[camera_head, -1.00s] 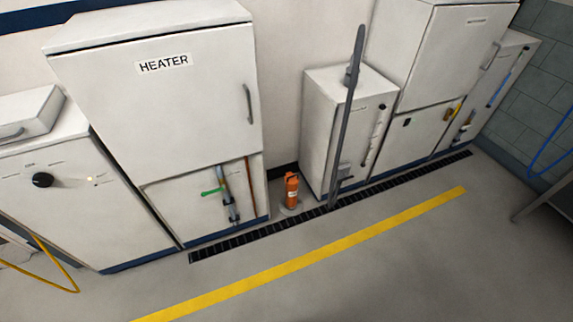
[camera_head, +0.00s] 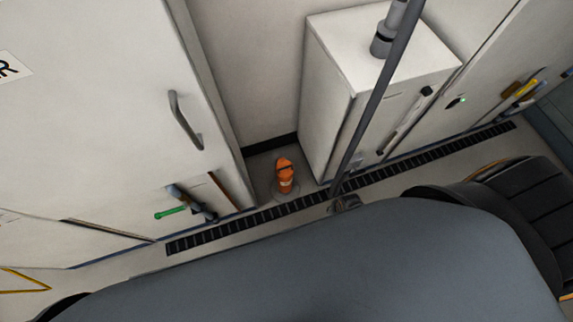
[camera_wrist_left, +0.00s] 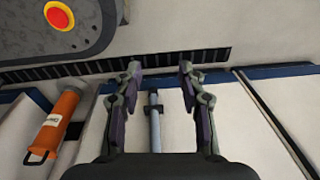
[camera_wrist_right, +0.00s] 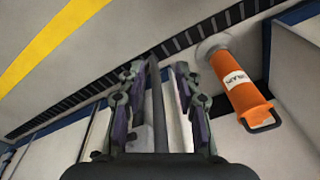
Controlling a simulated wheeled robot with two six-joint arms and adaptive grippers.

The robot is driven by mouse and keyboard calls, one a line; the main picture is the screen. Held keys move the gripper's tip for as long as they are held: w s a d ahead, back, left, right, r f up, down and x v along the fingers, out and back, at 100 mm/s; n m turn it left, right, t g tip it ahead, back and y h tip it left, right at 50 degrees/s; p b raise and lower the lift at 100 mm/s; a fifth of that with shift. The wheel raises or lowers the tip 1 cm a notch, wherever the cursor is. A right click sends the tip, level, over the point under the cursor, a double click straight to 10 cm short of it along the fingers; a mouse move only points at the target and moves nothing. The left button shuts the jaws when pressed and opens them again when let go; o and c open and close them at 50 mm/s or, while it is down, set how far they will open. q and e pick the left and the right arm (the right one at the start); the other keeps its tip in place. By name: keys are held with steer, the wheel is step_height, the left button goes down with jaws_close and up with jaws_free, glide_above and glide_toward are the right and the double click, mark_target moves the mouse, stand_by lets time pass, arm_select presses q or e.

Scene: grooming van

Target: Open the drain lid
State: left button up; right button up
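A long black slotted drain grate (camera_head: 440,157) runs along the floor in front of the cabinets. It also shows in the left wrist view (camera_wrist_left: 95,67) and the right wrist view (camera_wrist_right: 200,33). An orange canister-like thing (camera_head: 284,178) with a dark handle stands on a round pale floor plate (camera_wrist_right: 211,42) beside the grate.
A larger white cabinet with a handle (camera_head: 185,120) and a green lever (camera_head: 171,212) stands left. My body covers the lower head view. A red button (camera_wrist_left: 59,16) is in the left wrist view.

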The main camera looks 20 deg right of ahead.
steer(key=w+a+f+m+y+b, duration=0.1)
steer(key=w+f+m+b, duration=0.3)
steer(key=w, duration=0.6)
arm_select(q)
steer(key=w+d+b, duration=0.3)
steer(key=w+b, duration=0.6)
step_height(320, 180, up, 7)
steer(key=d+h+b, duration=0.1)
steer(key=d+b, duration=0.1)
steer(key=b, duration=0.3)
arm_select(e)
steer(key=m+y, duration=0.4)
steer(key=m, duration=0.3)
glide_toward(286, 168)
steer(key=shift+t, duration=0.3)
steer(key=b+x, duration=0.4)
steer(key=x, duration=0.2)
steer(key=shift+s+f, duration=0.15)
steer(key=shift+f, duration=0.1)
steer(key=shift+a+f, duration=0.3)
steer(key=shift+f, duration=0.2)
arm_select(q)
step_height(286, 168, down, 6)
steer(key=w+d+t+h, duration=0.1)
steer(key=d+t, duration=0.1)
steer(key=t, duration=0.1)
steer(key=shift+w+r, duration=0.2)
steer(key=shift+w, duration=0.15)
arm_select(e)
jaws_close()
